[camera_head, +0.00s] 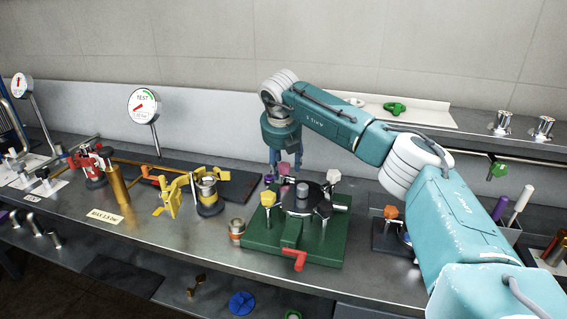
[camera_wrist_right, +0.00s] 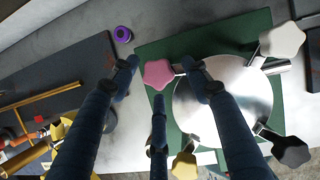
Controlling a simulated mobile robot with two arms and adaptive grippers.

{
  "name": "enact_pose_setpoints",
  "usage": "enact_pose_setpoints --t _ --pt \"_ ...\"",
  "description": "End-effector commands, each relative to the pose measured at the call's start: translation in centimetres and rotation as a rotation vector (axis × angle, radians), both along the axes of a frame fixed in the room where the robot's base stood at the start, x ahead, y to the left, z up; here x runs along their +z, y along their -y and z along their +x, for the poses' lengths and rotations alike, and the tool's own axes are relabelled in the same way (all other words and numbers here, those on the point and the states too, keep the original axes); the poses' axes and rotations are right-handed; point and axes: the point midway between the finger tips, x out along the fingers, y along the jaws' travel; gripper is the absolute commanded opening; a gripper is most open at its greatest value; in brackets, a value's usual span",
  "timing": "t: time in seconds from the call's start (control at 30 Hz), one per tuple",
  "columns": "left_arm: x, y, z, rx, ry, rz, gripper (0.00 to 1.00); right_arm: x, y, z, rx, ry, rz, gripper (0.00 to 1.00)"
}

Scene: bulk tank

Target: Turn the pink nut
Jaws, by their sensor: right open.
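The pink nut (camera_head: 284,169) is a star-shaped knob at the back left of a green fixture (camera_head: 262,241). It also shows in the right wrist view (camera_wrist_right: 158,74), at the left rim of a round silver disc (camera_wrist_right: 225,98). My right gripper (camera_head: 286,163) points down over it. In the wrist view its dark blue fingers (camera_wrist_right: 160,68) are open, with one tip left of the nut, one right of it and a third below it. I cannot tell whether any finger touches it. My left gripper is not in view.
The fixture also carries yellow (camera_head: 268,198), white (camera_head: 334,175) and black (camera_head: 324,208) knobs and a red handle (camera_head: 299,261) in front. A purple ring (camera_wrist_right: 122,34) lies nearby. A copper-coloured cup (camera_head: 237,230) stands left of the fixture. Yellow clamp parts (camera_head: 172,197) stand farther left.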

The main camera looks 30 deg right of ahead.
Motion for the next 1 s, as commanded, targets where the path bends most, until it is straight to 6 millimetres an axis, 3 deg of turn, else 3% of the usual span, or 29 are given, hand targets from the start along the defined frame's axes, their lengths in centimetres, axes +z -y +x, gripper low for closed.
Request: enact_pose_setpoints --t 0.3,0.5,1.0 --pt "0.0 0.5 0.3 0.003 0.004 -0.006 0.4 -0.2 0.0 0.1 0.001 0.001 0.0 0.46" --pt "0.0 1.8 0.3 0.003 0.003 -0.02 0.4 -0.3 0.0 0.0 0.001 -0.002 0.0 0.06" --pt "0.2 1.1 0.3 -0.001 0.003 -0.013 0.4 -0.5 -0.2 0.0 -0.12 -0.01 -0.002 0.06"
